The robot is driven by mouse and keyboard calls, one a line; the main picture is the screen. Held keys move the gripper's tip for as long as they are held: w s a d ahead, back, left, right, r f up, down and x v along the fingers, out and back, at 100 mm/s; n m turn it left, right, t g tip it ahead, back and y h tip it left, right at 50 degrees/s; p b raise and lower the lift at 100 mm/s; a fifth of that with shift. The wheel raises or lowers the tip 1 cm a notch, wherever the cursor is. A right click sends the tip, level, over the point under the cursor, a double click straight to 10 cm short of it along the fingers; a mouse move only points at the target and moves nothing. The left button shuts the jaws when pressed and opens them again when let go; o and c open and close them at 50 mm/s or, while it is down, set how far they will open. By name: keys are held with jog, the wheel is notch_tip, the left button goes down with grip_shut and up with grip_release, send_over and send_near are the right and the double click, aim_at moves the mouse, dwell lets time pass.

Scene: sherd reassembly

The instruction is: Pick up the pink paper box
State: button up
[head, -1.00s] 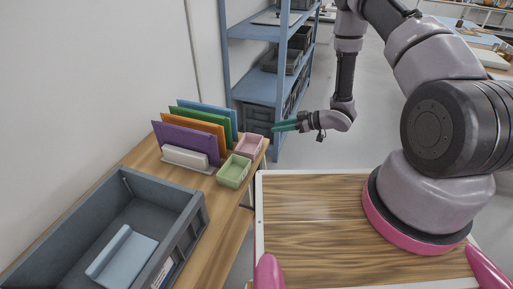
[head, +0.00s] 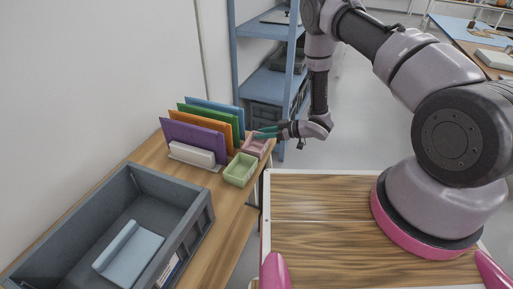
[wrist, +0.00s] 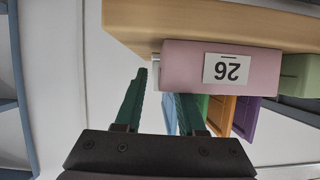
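The pink paper box (head: 254,150) stands near the far right end of the wooden table, beyond the green box. My gripper (head: 265,132) reaches in from the right, its teal fingers overlapping the box's upper part in the head view. The wrist view, upside down, shows the pink box (wrist: 190,68) with a white label reading 26. There my gripper (wrist: 156,82) is open. One finger lies past the box's end, and the other's tip meets the box's edge and seems partly hidden behind it. I cannot tell if they touch.
A light green box (head: 240,170) stands just nearer. Purple, orange, green and blue upright folders (head: 195,137) in a white holder are to the left. A grey crate (head: 190,222) holds a light blue item. A blue shelf (head: 268,84) stands behind.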

grip_shut()
dwell(1.4)
